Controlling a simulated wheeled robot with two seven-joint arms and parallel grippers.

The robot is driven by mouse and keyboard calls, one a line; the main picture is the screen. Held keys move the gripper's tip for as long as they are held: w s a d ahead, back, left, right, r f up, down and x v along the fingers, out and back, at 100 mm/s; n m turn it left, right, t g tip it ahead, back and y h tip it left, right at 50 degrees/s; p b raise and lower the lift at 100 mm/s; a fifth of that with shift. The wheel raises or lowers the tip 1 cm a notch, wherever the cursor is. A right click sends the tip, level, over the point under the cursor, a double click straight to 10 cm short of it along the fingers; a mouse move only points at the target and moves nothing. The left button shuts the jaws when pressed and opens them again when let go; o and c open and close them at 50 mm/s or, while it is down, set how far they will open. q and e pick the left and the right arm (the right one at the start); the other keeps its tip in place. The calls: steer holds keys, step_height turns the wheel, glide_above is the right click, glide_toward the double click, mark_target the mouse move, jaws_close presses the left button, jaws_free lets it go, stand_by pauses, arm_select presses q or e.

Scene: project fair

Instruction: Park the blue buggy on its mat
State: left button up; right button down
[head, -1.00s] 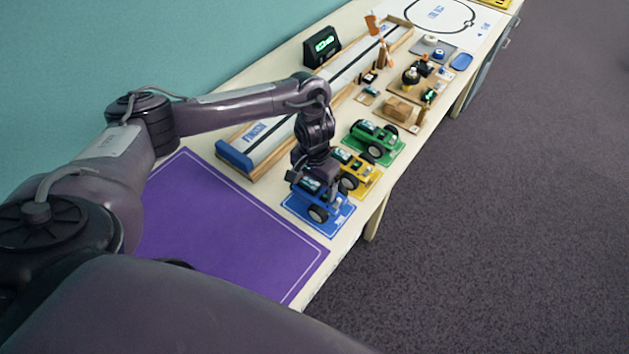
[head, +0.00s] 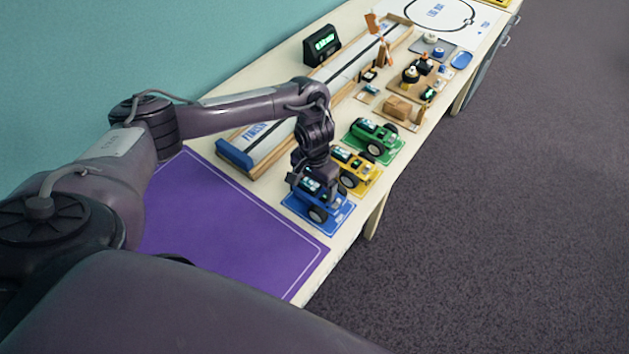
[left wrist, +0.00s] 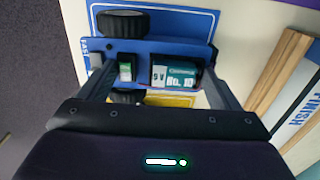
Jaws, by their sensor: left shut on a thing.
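The blue buggy (head: 313,205) is on the blue mat (head: 331,227) at the near right of the table, with the mat's edges showing around it. My left gripper (head: 312,185) reaches down over the buggy from above and is shut on its body. In the left wrist view the buggy (left wrist: 150,47) lies between the two fingers (left wrist: 158,80), with a battery labelled No. 10 and a black wheel showing. The blue mat (left wrist: 205,20) shows under it there. Whether the wheels touch the mat is hard to tell. My right gripper is not in view.
The yellow buggy (head: 352,170) and the green buggy (head: 376,137) stand on their own mats just behind. A purple mat (head: 215,220) covers the table to the left. A wooden track (head: 265,148) with a blue end runs behind the gripper.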

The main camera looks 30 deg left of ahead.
arm_select(q)
steer(key=shift+f, duration=0.4)
stand_by(0.8)
steer(key=shift+f+p, duration=0.1)
steer(key=shift+p, duration=0.55)
steer(key=o, duration=0.7)
step_height(320, 180, up, 8)
steer(key=shift+f+p, duration=0.1)
steer(key=shift+p, duration=0.6)
